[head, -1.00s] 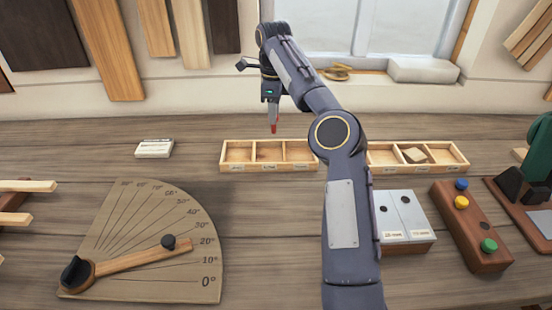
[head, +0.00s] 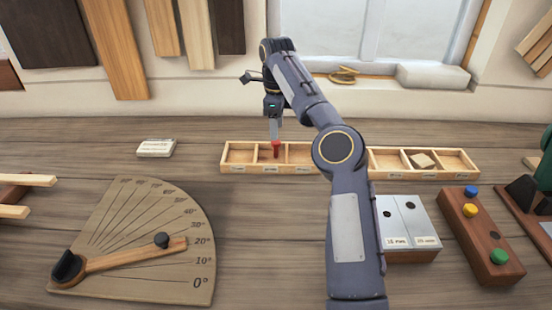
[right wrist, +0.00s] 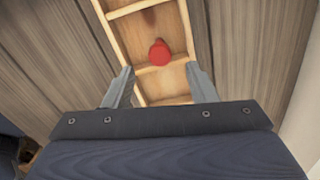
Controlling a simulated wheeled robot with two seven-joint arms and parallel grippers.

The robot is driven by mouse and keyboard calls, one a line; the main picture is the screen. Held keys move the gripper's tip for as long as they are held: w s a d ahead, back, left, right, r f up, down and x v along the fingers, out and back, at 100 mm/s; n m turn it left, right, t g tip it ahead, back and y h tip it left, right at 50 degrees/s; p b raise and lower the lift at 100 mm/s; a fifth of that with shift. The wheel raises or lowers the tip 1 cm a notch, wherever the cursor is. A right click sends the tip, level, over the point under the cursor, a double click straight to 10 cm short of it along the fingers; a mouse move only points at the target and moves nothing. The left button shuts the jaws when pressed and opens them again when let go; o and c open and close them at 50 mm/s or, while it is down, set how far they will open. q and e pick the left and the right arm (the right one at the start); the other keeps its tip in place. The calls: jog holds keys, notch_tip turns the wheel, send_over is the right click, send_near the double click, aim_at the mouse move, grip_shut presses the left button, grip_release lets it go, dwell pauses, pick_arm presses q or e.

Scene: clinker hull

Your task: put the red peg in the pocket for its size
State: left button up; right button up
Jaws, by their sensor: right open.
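The red peg (head: 276,149) is upright at the second compartment from the left of the long wooden tray (head: 270,170), close to that compartment's right divider. In the right wrist view its round red top (right wrist: 160,52) shows beside a divider; its lower end is hidden there. My right gripper (head: 275,131) is just above the peg, pointing down. In the right wrist view its two fingers (right wrist: 161,88) are wide apart, with nothing between them, and the peg is apart from both. The labels on the tray front are too small to read. My left gripper is out of view.
A gauge block with two holes (head: 425,226) stands at the right, beside a wooden block with blue, yellow and green pegs (head: 470,230). A small wooden piece (head: 422,160) lies in the tray's right part. An angle board (head: 120,225) lies front left.

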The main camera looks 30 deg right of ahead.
notch_tip(320, 180, up, 3)
jog(key=shift+r+p, duration=0.1)
jog(key=shift+p, duration=0.95)
jog(key=s+a+r+b, duration=0.3)
jog(key=s+a+r, duration=0.4)
jog(key=s, duration=0.5)
notch_tip(320, 180, up, 3)
jog(key=shift+a+f, duration=0.1)
jog(key=shift+a, duration=0.05)
